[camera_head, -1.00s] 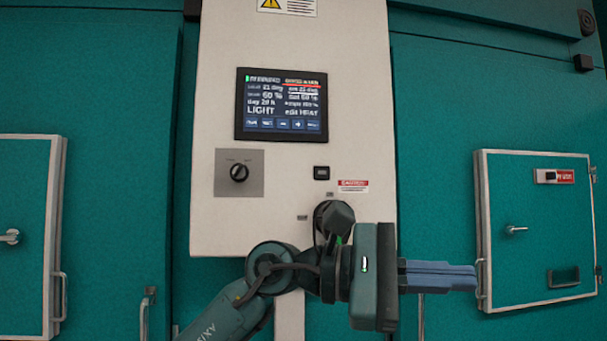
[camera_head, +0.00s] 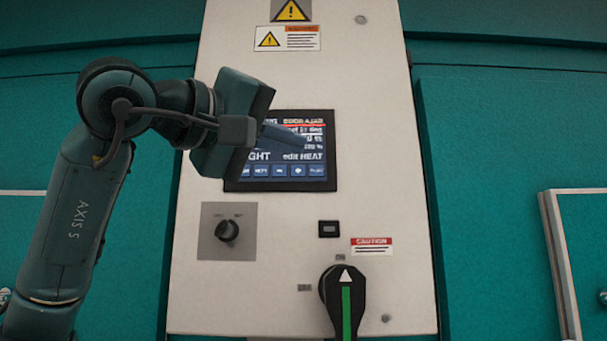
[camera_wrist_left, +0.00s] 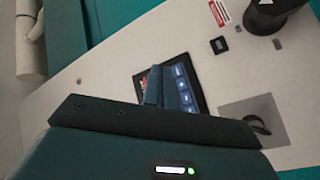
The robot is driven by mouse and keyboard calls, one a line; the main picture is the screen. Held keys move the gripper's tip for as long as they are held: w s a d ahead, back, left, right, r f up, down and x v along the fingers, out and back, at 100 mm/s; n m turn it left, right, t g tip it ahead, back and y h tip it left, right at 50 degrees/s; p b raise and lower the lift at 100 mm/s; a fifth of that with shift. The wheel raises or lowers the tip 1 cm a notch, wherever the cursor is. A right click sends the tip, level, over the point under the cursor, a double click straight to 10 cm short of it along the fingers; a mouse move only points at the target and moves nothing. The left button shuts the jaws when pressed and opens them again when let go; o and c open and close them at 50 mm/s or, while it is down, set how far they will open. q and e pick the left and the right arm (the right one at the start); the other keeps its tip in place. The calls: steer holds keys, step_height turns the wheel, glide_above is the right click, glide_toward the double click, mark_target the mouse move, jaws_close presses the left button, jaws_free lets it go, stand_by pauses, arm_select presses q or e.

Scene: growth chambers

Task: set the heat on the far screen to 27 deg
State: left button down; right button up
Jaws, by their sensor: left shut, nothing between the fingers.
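The screen (camera_head: 308,170) is a dark-framed panel on the pale upright cabinet front. Its lower right reads "edit HEAT" above a row of blue buttons (camera_head: 280,170). A red-underlined line, apparently "DOOR AJAR", is at its top right. The set value in degrees is too blurred to read surely. My left gripper (camera_head: 304,142) is shut and empty, its blue fingers pointing right across the screen and hiding its left and middle parts. I cannot tell whether they touch it. In the left wrist view, the fingers (camera_wrist_left: 153,85) overlap the screen (camera_wrist_left: 197,95), whose buttons show. My right gripper is out of view.
Below the screen are a rotary knob (camera_head: 227,231), a small black switch (camera_head: 328,229) and a large black handle with a green stripe (camera_head: 346,300). Teal chamber walls flank the cabinet, with a pale-framed door (camera_head: 553,240) at right. The panel right of the screen is clear.

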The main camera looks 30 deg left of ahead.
mark_target(298, 171)
arm_select(q)
steer(key=shift+s, duration=0.1)
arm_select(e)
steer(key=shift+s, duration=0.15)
arm_select(q)
steer(key=w+a, duration=0.1)
steer(key=w, duration=0.1)
steer(key=w+a+p, duration=0.1)
steer(key=w+a, duration=0.1)
steer(key=w, duration=0.1)
steer(key=w+a, duration=0.1)
steer(key=w, duration=0.1)
steer(key=shift+w+a, duration=0.3)
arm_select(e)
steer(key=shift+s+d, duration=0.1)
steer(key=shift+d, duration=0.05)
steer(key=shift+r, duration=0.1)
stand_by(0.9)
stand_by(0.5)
